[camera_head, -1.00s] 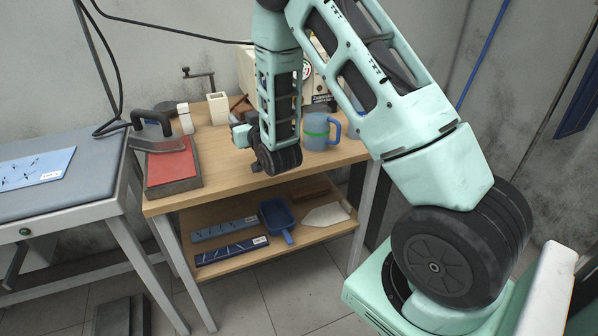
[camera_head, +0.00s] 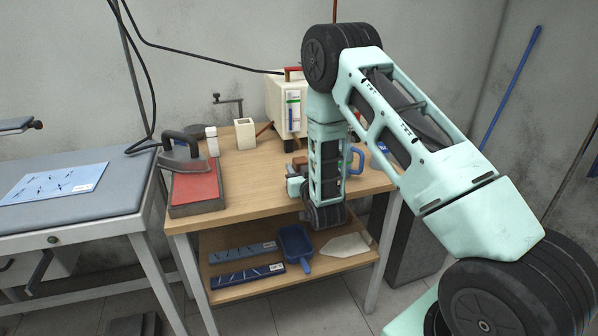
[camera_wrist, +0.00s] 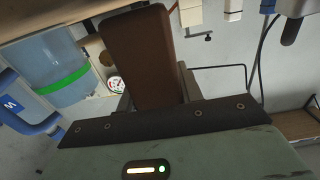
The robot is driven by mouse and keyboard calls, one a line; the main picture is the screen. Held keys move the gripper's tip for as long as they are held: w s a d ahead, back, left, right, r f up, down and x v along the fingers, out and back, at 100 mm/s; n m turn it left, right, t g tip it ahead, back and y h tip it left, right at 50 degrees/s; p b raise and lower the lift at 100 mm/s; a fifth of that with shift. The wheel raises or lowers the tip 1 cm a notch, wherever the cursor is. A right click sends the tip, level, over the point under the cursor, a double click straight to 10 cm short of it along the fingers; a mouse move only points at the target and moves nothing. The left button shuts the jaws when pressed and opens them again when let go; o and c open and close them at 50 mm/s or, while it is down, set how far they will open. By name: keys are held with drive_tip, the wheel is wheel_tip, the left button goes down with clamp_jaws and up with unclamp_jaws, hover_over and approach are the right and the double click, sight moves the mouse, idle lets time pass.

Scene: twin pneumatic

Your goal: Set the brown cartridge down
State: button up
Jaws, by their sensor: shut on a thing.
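The brown cartridge (camera_wrist: 140,60) is a reddish-brown block with rounded edges. In the wrist view it sticks out from between the jaws of my gripper (camera_wrist: 155,95), which is shut on it. The jaws are partly hidden by the dark edge in front of them. In the head view my wrist hangs over the wooden workbench (camera_head: 250,183), and my arm hides most of the gripper. Whether the cartridge touches the bench top cannot be told.
A blue mug with a green band (camera_wrist: 62,80) stands close by; its handle (camera_head: 357,160) shows beside my arm. A beige machine (camera_head: 283,100) and a cream holder (camera_head: 245,134) stand behind. A red-topped block (camera_head: 196,187) lies left.

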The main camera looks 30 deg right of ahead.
drive_tip(key=shift+f, duration=0.35)
drive_tip(key=shift+f, duration=0.15)
drive_tip(key=o, duration=1.1)
drive_tip(key=shift+c, duration=0.2)
